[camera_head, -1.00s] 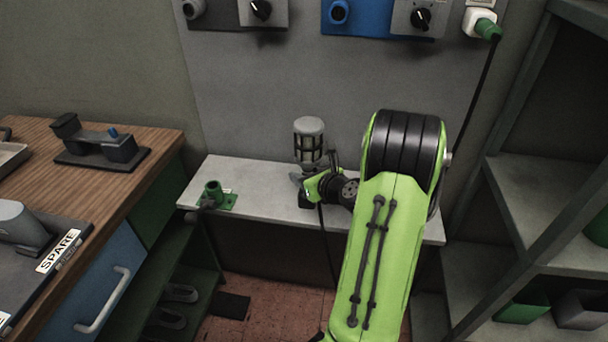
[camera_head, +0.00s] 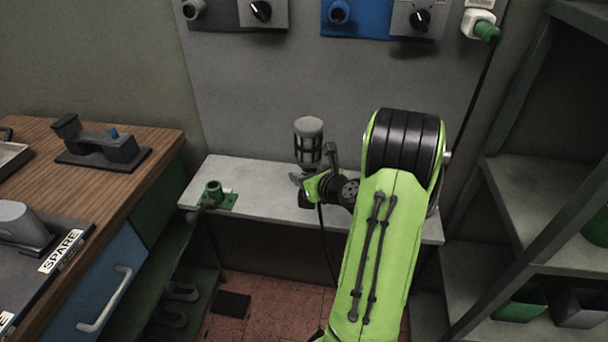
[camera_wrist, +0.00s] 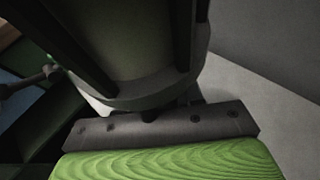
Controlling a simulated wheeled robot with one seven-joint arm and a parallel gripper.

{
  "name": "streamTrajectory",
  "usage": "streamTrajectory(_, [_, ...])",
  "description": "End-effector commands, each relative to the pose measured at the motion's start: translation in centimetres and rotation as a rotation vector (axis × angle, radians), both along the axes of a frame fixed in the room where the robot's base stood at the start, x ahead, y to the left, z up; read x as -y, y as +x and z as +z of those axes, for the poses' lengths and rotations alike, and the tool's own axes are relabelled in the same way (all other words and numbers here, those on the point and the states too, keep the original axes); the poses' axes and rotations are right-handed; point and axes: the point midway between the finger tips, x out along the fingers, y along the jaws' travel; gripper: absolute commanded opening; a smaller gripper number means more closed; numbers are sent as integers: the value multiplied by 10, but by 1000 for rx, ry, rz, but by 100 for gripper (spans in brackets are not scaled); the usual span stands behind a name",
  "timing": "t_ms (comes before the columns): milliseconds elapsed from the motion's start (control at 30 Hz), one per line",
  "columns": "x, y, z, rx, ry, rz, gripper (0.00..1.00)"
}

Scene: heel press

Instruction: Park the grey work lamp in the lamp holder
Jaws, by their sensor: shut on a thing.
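The grey work lamp (camera_head: 308,142) has a grey cap and a dark cage, and stands upright above the grey shelf in the head view. My gripper (camera_head: 303,181) is shut on it low down, and its grip is partly hidden. In the wrist view the lamp's caged body (camera_wrist: 140,50) fills the upper middle, just beyond the gripper's metal edge (camera_wrist: 160,125). A green socket-like holder (camera_head: 214,192) is fixed on the left end of the shelf, apart from the lamp and to its left.
The narrow grey shelf (camera_head: 262,196) is bare between the holder and my gripper. A wooden bench (camera_head: 150,150) is at left, a shelving rack (camera_head: 535,160) at right.

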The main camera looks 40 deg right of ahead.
Motion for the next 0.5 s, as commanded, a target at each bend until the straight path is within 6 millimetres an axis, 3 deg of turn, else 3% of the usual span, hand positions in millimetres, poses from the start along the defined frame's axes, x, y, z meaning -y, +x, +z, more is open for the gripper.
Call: streamTrajectory(500, [0,0,-2,2,-1,0,0])
